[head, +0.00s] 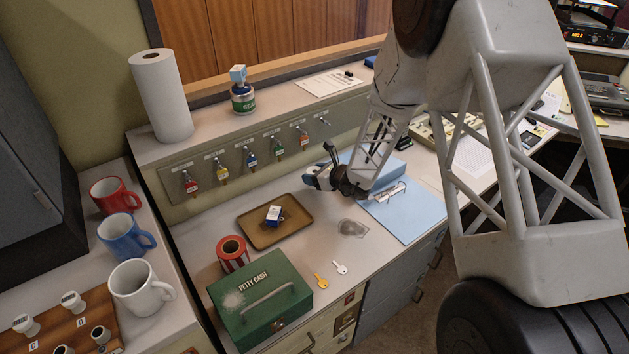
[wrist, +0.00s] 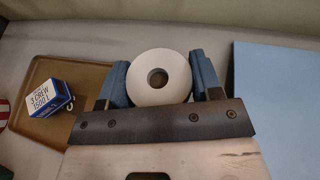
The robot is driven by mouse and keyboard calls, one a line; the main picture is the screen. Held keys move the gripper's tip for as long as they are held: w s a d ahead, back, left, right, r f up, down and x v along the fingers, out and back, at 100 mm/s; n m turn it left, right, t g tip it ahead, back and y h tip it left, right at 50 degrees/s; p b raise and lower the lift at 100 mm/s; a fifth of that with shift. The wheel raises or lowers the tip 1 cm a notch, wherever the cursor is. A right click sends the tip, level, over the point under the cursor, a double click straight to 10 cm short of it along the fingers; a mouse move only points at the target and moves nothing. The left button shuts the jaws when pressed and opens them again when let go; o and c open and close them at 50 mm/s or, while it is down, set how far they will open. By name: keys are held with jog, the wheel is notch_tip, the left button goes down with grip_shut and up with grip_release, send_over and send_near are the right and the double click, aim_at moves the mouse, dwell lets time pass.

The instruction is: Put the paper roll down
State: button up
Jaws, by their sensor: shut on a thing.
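A white paper roll (wrist: 158,94) shows end-on in the wrist view, with its round core hole facing the camera. My gripper (head: 322,172) is shut on it, one blue finger on each side of the roll. In the head view the gripper hangs over the counter between the brown tray and the blue binder, and the held roll is mostly hidden by the fingers. Its height above the counter is hard to tell. A separate large paper towel roll (head: 161,97) stands upright on the raised ledge at the left.
The brown tray (head: 253,238) holds a small blue and white box (head: 273,215). A blue binder (head: 410,212) lies to the right. A green cash box (head: 260,303), a red-striped can (head: 233,253), two keys and a clear disc (head: 352,229) are nearer. Keys hang behind.

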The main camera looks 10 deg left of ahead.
jog(key=shift+f, duration=1.35)
jog(key=shift+f, duration=0.1)
jog(key=o, duration=0.9)
jog(key=shift+o, duration=0.2)
jog(key=shift+v, duration=6.1)
